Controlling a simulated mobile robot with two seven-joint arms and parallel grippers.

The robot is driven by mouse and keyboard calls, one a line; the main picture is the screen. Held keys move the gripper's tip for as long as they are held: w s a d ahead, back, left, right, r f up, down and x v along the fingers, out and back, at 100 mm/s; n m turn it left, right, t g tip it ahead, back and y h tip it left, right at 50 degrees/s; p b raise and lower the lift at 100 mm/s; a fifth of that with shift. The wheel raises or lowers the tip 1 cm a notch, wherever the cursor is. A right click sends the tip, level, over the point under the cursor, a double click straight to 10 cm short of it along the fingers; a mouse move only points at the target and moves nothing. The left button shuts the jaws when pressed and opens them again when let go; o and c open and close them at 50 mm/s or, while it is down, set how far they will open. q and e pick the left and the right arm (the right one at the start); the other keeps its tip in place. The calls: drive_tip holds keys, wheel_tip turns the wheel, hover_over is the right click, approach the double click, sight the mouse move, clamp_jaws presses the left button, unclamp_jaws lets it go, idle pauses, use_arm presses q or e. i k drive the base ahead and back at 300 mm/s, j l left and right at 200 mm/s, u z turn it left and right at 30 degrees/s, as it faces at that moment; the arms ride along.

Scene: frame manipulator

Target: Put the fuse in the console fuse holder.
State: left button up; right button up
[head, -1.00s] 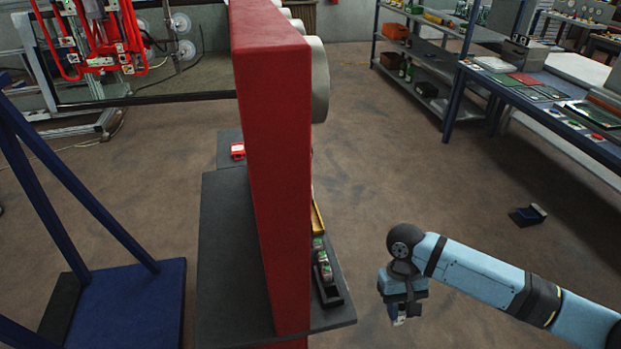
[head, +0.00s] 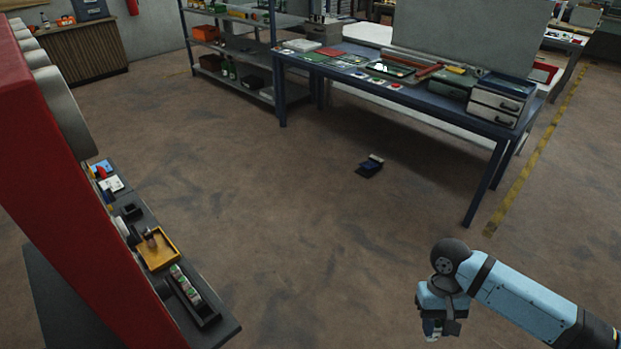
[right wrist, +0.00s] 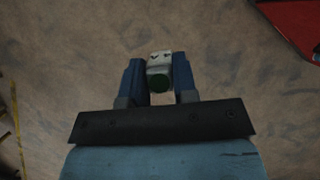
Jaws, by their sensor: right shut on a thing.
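My right gripper (head: 434,330) hangs at the lower right of the head view, over bare floor. In the right wrist view its two blue fingers (right wrist: 159,82) are shut on a small white piece with a dark green end, which looks like the fuse (right wrist: 158,68). The fuse is clear of any surface. A blue bench (head: 395,90) with coloured buttons and panels stands at the back, well away from the gripper. I cannot make out the console fuse holder. My left gripper is not in view.
Shelving (head: 230,62) stands behind. The middle floor is open.

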sight(133, 215)
drive_tip(key=z, duration=1.5)
drive_tip(key=i+l+u, duration=0.15)
drive_tip(key=i, duration=0.35)
drive_tip(key=i+l+u, duration=0.15)
drive_tip(key=i, duration=0.35)
drive_tip(key=i+j+u, duration=0.1)
drive_tip(key=i+u, duration=0.15)
drive_tip(key=u, duration=0.15)
drive_tip(key=i+u, duration=0.6)
drive_tip(key=u, duration=0.2)
drive_tip(key=i+j+u, duration=0.1)
drive_tip(key=i+u, duration=0.95)
drive_tip(key=i+j+u, duration=0.15)
drive_tip(key=i, duration=1.15)
drive_tip(key=i+l+u, duration=0.15)
drive_tip(key=i, duration=1.15)
drive_tip(key=i+u, duration=0.1)
drive_tip(key=u, duration=0.35)
drive_tip(key=i+u, duration=0.1)
drive_tip(key=u, duration=0.3)
drive_tip(key=l+u, duration=0.1)
drive_tip(key=u, duration=1.85)
drive_tip(key=i+l, duration=0.05)
